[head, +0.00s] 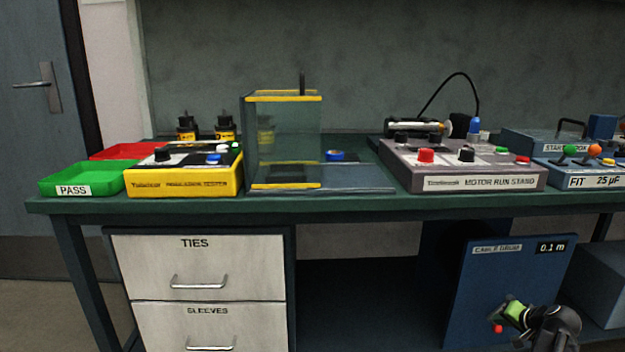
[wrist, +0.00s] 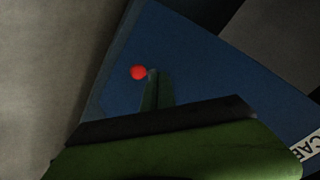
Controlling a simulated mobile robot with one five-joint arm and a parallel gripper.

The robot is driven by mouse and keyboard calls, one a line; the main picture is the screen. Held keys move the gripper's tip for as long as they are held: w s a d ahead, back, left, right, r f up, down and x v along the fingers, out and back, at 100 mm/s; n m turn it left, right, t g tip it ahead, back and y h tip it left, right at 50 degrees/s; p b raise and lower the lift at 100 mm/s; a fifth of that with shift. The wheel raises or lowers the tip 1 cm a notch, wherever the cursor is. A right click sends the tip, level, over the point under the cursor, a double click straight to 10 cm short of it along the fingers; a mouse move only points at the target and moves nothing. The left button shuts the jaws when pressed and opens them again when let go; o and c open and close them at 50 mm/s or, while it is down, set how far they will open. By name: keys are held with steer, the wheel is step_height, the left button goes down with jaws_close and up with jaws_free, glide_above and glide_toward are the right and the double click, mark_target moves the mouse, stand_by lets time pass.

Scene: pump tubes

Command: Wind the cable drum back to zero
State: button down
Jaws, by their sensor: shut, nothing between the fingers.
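The cable drum unit is a blue panel (head: 480,275) under the right part of the bench, labelled CABLE DRUM, with a small display (head: 551,248) reading 0.1 m. A red ball knob (head: 498,329) shows low on the panel. In the wrist view the knob (wrist: 138,72) is just left of the fingertips, against the blue face (wrist: 205,65). My gripper (head: 515,310), green and black, is shut and empty in front of the panel, to the right of the knob. I cannot tell whether it touches the knob. The rest of the crank is hidden.
The green bench top (head: 330,204) runs above the panel. A drawer unit (head: 197,262) stands at left under it. A grey-blue box (head: 604,284) stands right of the panel. A motor run stand (head: 460,166) sits on the bench above. Dark open space lies between drawers and panel.

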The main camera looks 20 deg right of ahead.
steer(key=shift+b+x, duration=0.3)
steer(key=shift+x, duration=0.8)
steer(key=shift+s+d+f+b, duration=0.1)
steer(key=shift+d+f+b, duration=0.2)
steer(key=shift+f+b, duration=0.45)
steer(key=shift+s+d+f+b, duration=0.1)
steer(key=shift+d+f+b, duration=0.3)
steer(key=shift+f+b, duration=0.25)
